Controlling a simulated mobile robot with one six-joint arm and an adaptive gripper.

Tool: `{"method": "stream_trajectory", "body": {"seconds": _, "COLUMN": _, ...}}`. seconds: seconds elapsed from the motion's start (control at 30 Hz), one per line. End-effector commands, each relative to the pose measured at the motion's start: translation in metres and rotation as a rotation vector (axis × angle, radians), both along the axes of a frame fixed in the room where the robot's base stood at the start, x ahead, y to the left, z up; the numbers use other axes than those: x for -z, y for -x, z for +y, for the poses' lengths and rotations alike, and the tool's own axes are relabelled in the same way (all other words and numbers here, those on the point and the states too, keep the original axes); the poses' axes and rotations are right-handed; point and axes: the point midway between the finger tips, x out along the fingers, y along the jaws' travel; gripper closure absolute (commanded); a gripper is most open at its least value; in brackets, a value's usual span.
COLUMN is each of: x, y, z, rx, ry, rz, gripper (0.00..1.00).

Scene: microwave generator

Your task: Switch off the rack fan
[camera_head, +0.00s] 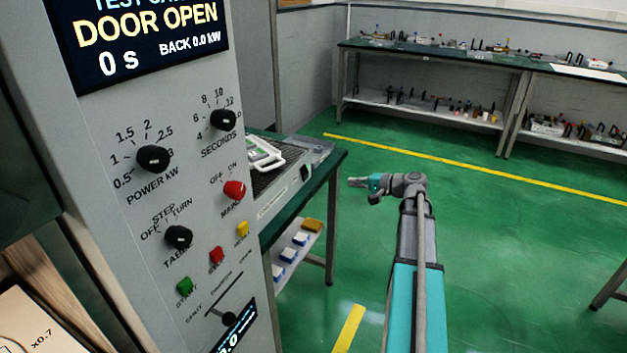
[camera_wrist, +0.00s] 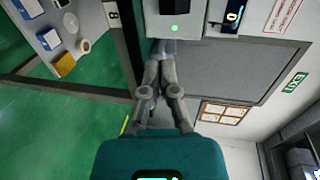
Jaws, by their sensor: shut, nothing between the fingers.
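No label naming the rack fan can be read in either view. In the wrist view a light grey box (camera_wrist: 190,25) carries a black part (camera_wrist: 175,6), cut off by the top edge, and a lit green lamp (camera_wrist: 175,28). Whether this is the fan's switch I cannot tell. My gripper (camera_wrist: 163,48) is shut and empty, its fingertips close to the box's lower edge; contact cannot be told. In the head view my gripper (camera_head: 352,182) points left, just right of the green-topped bench (camera_head: 325,172).
A control panel (camera_head: 150,110) with black knobs, a red MAINS knob (camera_head: 234,190) and coloured buttons fills the left; its display reads DOOR OPEN. A handled device (camera_head: 265,153) lies on the near bench. Long benches (camera_head: 450,55) line the back.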

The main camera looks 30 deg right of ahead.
Motion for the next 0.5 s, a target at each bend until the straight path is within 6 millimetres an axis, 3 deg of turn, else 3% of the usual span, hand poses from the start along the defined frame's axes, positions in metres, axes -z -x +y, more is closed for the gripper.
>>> {"method": "stream_trajectory", "body": {"seconds": 0.27, "x": 0.002, "y": -0.005, "z": 0.004, "rx": -0.002, "ry": 0.001, "rz": 0.0, "gripper": 1.0}}
{"method": "stream_trajectory", "body": {"seconds": 0.5, "x": 0.007, "y": -0.022, "z": 0.017, "rx": -0.004, "ry": 0.002, "rz": 0.0, "gripper": 1.0}}
